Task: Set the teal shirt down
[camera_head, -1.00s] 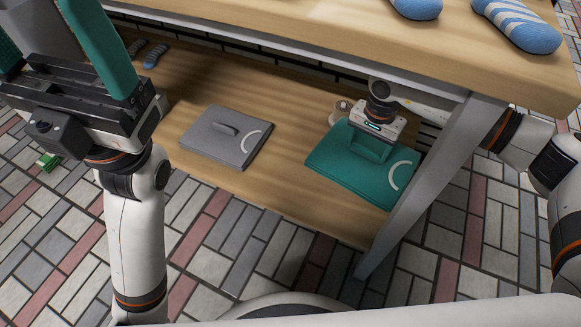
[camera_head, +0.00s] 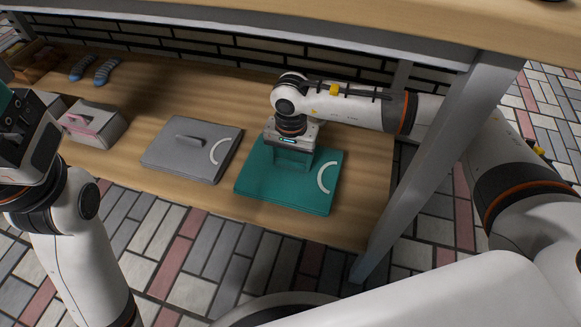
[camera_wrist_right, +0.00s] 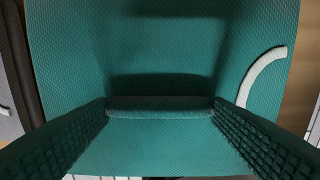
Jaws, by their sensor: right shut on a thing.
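The teal shirt (camera_head: 290,192) is a flat folded slab with a raised ridge and a pale curved mark. It is over the wooden lower shelf, just right of the grey shirt (camera_head: 183,159); a narrow gap parts them. My right gripper (camera_head: 292,163) comes down on its rear part and is shut on the ridge. In the right wrist view the ridge (camera_wrist_right: 160,107) sits between the two fingers. The shirt looks level, but I cannot tell whether its underside touches the shelf. My left gripper (camera_head: 14,120) is at the far left edge, its fingers mostly cut off.
The lower shelf (camera_head: 345,228) has bare wood in front of and right of the teal shirt. A metal table leg (camera_head: 415,180) stands to the right. The tabletop (camera_head: 430,28) is overhead.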

